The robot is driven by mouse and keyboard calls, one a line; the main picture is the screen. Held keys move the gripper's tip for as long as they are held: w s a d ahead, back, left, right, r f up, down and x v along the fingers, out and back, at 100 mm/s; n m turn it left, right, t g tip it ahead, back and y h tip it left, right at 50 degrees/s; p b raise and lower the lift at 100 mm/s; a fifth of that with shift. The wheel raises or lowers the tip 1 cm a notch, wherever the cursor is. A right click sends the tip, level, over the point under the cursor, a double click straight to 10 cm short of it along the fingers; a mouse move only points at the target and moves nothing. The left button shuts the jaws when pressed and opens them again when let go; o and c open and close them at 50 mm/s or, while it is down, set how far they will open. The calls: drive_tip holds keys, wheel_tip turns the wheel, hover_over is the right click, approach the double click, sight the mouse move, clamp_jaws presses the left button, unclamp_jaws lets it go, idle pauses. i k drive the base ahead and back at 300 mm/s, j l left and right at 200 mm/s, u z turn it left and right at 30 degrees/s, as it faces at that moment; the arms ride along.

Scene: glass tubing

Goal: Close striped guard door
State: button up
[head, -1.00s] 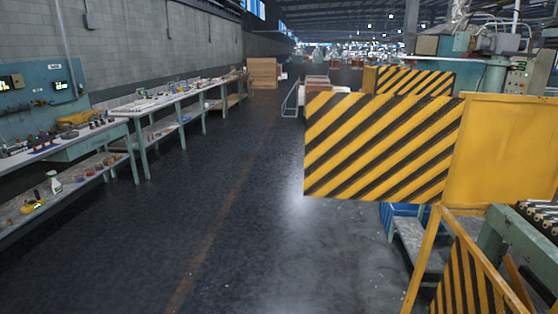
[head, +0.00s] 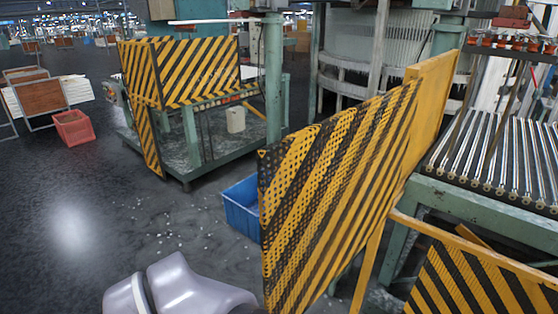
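The striped guard door (head: 335,190) is a yellow and black panel with perforated mesh. It stands in the middle of the head view, seen at a steep angle. Its right edge meets a plain yellow panel (head: 428,120), and its free edge swings out toward me at the lower left, so it stands open. Rounded grey links of my arm (head: 175,288) show at the bottom edge, left of the door's lower free corner. My gripper is not in view, and I cannot tell whether any of my arm touches the door.
A blue crate (head: 241,207) sits on the floor behind the door. A second striped guard (head: 197,70) stands on a green machine frame behind. A roller bed with glass tubes (head: 500,160) is at right, above a lower striped panel (head: 480,280). Floor at left is open, with a red crate (head: 73,128).

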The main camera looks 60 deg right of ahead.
sight(298, 205)
drive_tip(key=i+z, duration=0.2)
drive_tip(key=z, duration=0.25)
drive_tip(key=i+j+z, duration=0.1)
drive_tip(key=z, duration=0.35)
drive_tip(key=i+j+z, duration=0.15)
drive_tip(key=z, duration=0.3)
drive_tip(key=i+j+z, duration=0.2)
drive_tip(key=z, duration=0.25)
drive_tip(key=j+z, duration=0.25)
drive_tip(key=z, duration=0.2)
drive_tip(key=i+j+z, duration=0.1)
drive_tip(key=j+z, duration=0.2)
drive_tip(key=z, duration=0.15)
drive_tip(key=j+z, duration=0.25)
drive_tip(key=z, duration=1.05)
drive_tip(key=k+l+z, duration=0.1)
drive_tip(key=k, duration=0.6)
